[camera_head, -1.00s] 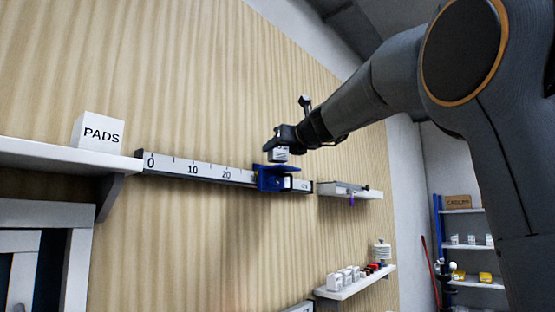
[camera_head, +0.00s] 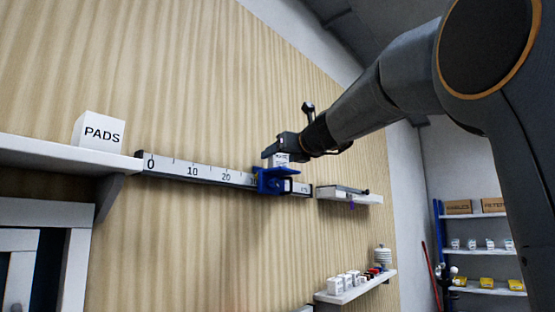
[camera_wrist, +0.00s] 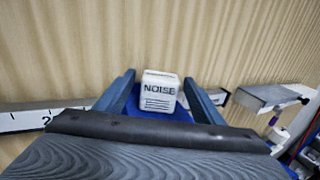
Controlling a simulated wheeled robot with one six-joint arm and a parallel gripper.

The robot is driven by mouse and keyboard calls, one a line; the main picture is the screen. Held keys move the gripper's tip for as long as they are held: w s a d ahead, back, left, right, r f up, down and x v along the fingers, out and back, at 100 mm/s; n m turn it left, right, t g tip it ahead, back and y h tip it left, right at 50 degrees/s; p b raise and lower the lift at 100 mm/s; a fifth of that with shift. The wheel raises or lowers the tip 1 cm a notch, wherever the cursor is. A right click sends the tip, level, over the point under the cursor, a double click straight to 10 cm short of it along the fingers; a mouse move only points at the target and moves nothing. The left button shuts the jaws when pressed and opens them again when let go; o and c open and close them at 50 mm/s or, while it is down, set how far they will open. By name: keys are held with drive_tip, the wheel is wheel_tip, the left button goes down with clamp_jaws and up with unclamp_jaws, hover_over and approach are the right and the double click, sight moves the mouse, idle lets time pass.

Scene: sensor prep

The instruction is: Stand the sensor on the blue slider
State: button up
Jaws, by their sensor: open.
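The sensor is a white box marked NOISE (camera_wrist: 159,92), upright in the wrist view. The blue slider (camera_head: 270,183) sits on the white ruler rail (camera_head: 195,171), near its right end. In the head view the sensor (camera_head: 282,160) is right above the slider, with its base at the slider's top. Blue also shows under and around the box in the wrist view (camera_wrist: 150,111), and it appears to rest there. My gripper (camera_wrist: 160,78) is open, with one finger on each side of the box and a visible gap at the left.
A shelf (camera_head: 70,156) with a PADS box (camera_head: 98,130) is at the left. A small shelf (camera_head: 350,196) is just right of the rail's end. A lower shelf (camera_head: 355,288) holds several small containers. The wooden wall above the rail is clear.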

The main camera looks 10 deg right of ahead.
drive_tip(key=b+v, duration=0.3)
drive_tip(key=v, duration=0.7)
drive_tip(key=shift+s, duration=0.25)
drive_tip(key=shift+d, duration=0.1)
wheel_tip(320, 180, down, 31)
drive_tip(key=w+a+n+g+h, duration=0.1)
drive_tip(key=w+n+g, duration=0.2)
drive_tip(key=n+g, duration=0.5)
drive_tip(key=s+a+f+n+g, duration=0.1)
drive_tip(key=s+f+n, duration=0.25)
drive_tip(key=f, duration=0.35)
drive_tip(key=s+f+n+g+h, duration=0.1)
drive_tip(key=s+f+n, duration=0.1)
drive_tip(key=f+n, duration=0.35)
drive_tip(key=s+a+f+n+g, duration=0.1)
drive_tip(key=s+f+n, duration=0.1)
drive_tip(key=f, duration=0.7)
drive_tip(key=s+f+n+g+h, duration=0.2)
drive_tip(key=s+f+n+g, duration=0.3)
drive_tip(key=s+f+n, duration=0.9)
drive_tip(key=s+f, duration=0.5)
drive_tip(key=shift+s+f, duration=0.25)
